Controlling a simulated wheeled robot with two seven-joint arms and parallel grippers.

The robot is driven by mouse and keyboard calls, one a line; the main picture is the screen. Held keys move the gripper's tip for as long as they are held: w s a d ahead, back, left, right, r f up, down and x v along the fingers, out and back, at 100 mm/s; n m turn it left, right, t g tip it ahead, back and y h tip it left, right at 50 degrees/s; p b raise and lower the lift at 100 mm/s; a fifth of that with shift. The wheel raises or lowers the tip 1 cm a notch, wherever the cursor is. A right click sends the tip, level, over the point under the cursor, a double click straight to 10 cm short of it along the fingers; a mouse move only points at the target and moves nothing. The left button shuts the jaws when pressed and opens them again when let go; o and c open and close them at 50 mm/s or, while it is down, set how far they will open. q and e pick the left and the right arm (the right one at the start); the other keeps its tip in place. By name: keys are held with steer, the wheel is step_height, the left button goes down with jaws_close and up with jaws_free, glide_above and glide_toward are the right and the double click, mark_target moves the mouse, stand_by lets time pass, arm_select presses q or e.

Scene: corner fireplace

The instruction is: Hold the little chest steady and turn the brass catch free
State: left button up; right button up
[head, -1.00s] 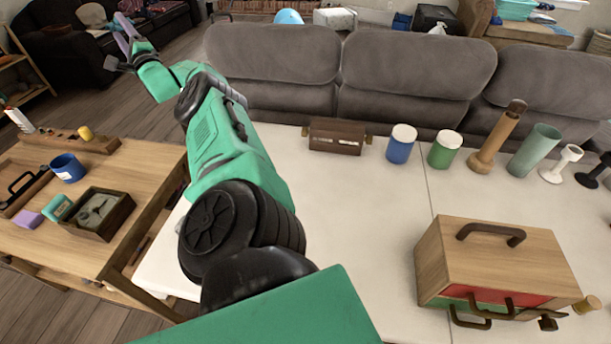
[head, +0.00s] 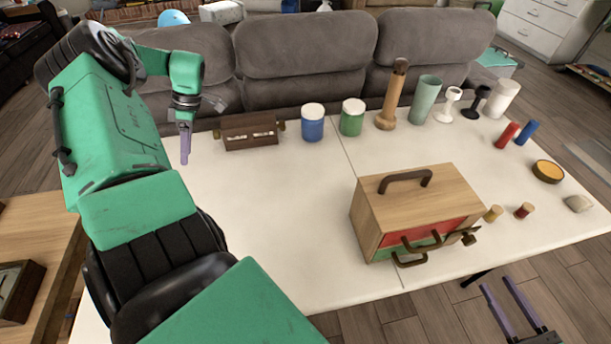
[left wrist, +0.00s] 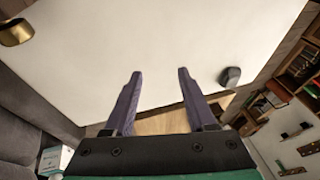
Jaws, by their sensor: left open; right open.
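The little chest (head: 375,218) is a pale wooden box with a dark top handle, a red drawer and a green drawer with dark handles. It stands on the white table. The brass catch (head: 469,237) sits at the right end of its front. My left gripper (head: 185,158) is above the table's left part, well left of and behind the chest. Its fingers are apart with nothing between them in the left wrist view (left wrist: 157,80). My right gripper (head: 496,284) is open and empty, low at the right, in front of the table edge.
A dark brown box (head: 250,142) with brass end knobs stands near my left gripper. Behind the chest are a blue jar (head: 313,126), a green jar (head: 351,121) and several tall pieces.

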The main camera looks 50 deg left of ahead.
arm_select(q)
steer(key=w+d+f+t+h, duration=0.2)
steer(key=w+d+t, duration=0.1)
steer(key=w+d, duration=0.6)
steer(key=w+d+r+m+t+h, duration=0.1)
steer(key=w+d+r+t+h, duration=0.3)
steer(key=w+d, duration=0.55)
steer(key=w+d+r+t+h, duration=0.2)
steer(key=w+d+r+h, duration=0.35)
steer(key=d, duration=0.75)
steer(key=m+t+y, duration=0.2)
steer(key=m+t, duration=0.9)
steer(key=m, duration=2.2)
glide_toward(424, 173)
steer(key=x, duration=0.9)
steer(key=shift+w+a+f, duration=0.2)
steer(key=shift+f, duration=0.15)
jaws_close()
